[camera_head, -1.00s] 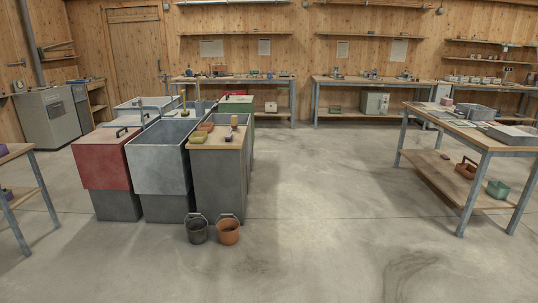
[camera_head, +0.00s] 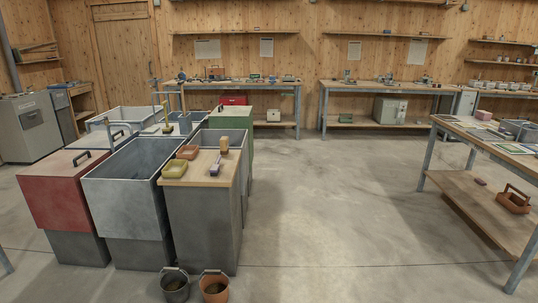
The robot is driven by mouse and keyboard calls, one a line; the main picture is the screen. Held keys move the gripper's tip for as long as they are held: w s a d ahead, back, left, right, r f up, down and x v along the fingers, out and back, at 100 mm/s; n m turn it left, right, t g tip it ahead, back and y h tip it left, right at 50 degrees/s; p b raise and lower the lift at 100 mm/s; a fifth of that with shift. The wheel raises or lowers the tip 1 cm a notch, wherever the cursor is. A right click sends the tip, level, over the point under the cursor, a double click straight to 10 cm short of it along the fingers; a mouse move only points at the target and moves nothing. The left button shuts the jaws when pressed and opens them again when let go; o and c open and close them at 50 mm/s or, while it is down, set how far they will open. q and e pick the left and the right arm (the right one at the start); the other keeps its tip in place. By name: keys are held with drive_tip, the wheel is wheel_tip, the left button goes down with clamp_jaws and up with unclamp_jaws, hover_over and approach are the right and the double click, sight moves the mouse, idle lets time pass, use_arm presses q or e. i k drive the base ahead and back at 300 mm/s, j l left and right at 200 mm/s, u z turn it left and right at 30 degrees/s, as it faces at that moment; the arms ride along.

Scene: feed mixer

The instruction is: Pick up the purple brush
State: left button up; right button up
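A small purple item (camera_head: 215,168), apparently the purple brush, lies on the wooden top (camera_head: 201,182) of a grey cabinet in the middle left of the head view. It is too small for me to make out bristles or handle. Just behind it stands a tan wooden object (camera_head: 224,145). To its left on the same top are a yellow-green tray (camera_head: 175,169) and a reddish-brown tray (camera_head: 187,152). Neither of my grippers shows in the view.
Deep grey bins (camera_head: 128,190) and a red-fronted bin (camera_head: 62,198) adjoin the cabinet's left. A dark bucket (camera_head: 175,287) and an orange bucket (camera_head: 214,288) stand on the floor before it. A table (camera_head: 470,190) stands right; the concrete floor (camera_head: 330,210) between is clear.

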sight(214, 170)
drive_tip(key=i, duration=1.85)
